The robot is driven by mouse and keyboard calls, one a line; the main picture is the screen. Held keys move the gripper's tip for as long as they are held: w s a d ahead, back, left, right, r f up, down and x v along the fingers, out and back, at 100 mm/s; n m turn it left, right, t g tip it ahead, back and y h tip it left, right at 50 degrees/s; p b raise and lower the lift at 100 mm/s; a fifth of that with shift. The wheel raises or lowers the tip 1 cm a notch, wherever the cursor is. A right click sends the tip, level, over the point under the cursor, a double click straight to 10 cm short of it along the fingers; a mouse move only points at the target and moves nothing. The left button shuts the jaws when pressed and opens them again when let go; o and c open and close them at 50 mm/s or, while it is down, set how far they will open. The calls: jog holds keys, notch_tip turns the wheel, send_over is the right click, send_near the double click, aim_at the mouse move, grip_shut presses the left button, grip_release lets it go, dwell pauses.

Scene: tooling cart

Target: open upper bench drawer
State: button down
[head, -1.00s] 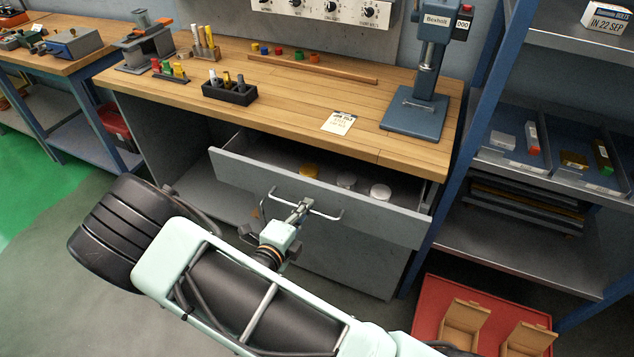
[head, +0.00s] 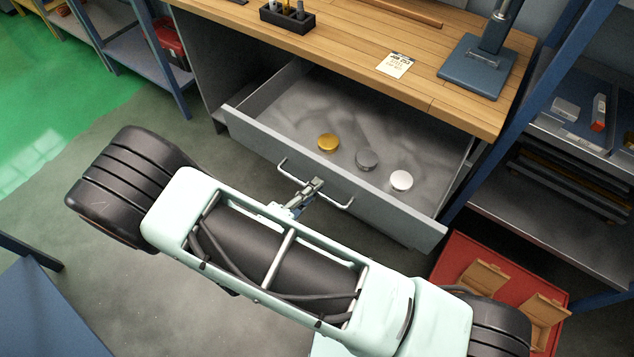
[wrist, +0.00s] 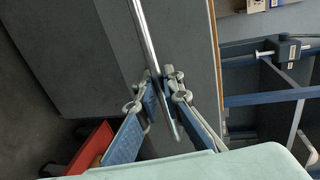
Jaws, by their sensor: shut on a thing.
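The upper bench drawer (head: 300,165) stands pulled well out from under the wooden bench top, its grey front panel tilted across the head view. Its bar handle (head: 345,206) is on the front panel and also shows as a bright rod in the wrist view (wrist: 143,40). My gripper (head: 315,187) is at the middle of the handle. In the wrist view my gripper (wrist: 162,95) has its fingers on both sides of the bar, shut on it. A gold round tin (head: 327,143), a grey one (head: 367,159) and a white one (head: 401,180) sit inside the drawer.
The bench top (head: 350,60) bears a paper note (head: 396,65), a black holder (head: 287,17) and a blue press base (head: 478,63). A red tray (head: 455,262) with open cardboard boxes is on the right. A blue surface (head: 35,310) is at lower left.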

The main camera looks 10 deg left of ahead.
jog(key=c, duration=2.3)
grip_release()
jog(key=shift+c, duration=0.2)
jog(key=v, duration=1.2)
jog(key=shift+f, duration=0.1)
